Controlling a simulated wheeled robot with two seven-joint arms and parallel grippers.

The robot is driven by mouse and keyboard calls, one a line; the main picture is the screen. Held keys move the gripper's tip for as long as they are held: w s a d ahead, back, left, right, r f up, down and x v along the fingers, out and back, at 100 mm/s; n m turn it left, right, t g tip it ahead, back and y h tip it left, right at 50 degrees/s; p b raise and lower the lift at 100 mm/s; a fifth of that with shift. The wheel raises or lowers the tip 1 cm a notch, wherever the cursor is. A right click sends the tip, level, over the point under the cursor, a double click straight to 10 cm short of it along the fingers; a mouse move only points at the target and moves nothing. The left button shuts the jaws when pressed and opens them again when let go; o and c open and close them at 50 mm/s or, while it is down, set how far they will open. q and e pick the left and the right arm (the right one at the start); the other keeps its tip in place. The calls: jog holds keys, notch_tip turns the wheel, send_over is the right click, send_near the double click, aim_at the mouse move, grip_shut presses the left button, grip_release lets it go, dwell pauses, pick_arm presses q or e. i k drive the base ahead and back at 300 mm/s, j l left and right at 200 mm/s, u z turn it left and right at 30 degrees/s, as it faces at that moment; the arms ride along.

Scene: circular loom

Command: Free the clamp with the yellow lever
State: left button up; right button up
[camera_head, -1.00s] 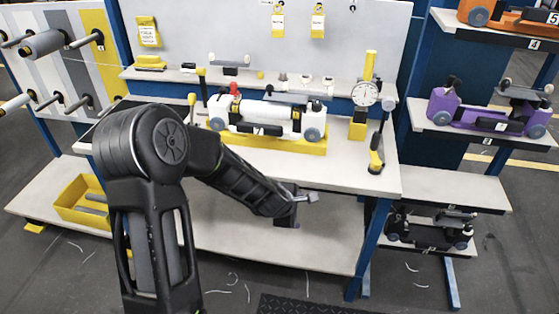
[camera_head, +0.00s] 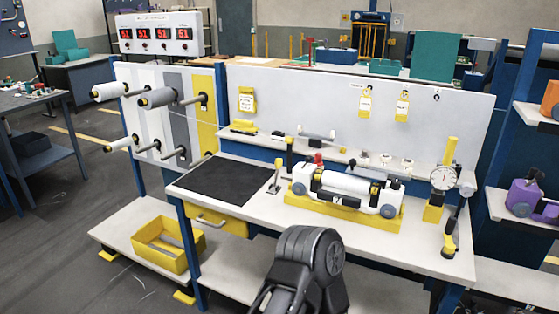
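A small clamp-like stand with a yellow-tipped lever (camera_head: 275,176) stands upright on the workbench (camera_head: 245,236), just right of the black mat. Behind it is a dark post with a yellow top (camera_head: 289,150). I cannot tell for sure which of them is the clamp. A white shuttle (camera_head: 345,184) with a red knob and dark rollers rests in a yellow cradle (camera_head: 350,214) right of the stand. One dark arm link of mine shows at the bottom middle, in front of the bench. Neither gripper is in view.
A black mat (camera_head: 228,182) covers the bench's left part. A dial gauge (camera_head: 443,179) on a yellow stand and a dark post with a yellow part (camera_head: 450,240) stand at the right. Spools on pegs (camera_head: 158,97) stick out at left. A yellow bin (camera_head: 166,246) sits on the low shelf.

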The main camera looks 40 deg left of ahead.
aim_at(278, 162)
jog(key=i+j, duration=0.2)
jog(key=i, duration=0.25)
jog(key=i+j, duration=0.25)
jog(key=i, duration=0.15)
jog(key=i+j, duration=0.2)
jog(key=i, duration=0.25)
jog(key=i+j+u, duration=0.1)
jog(key=u, duration=1.9)
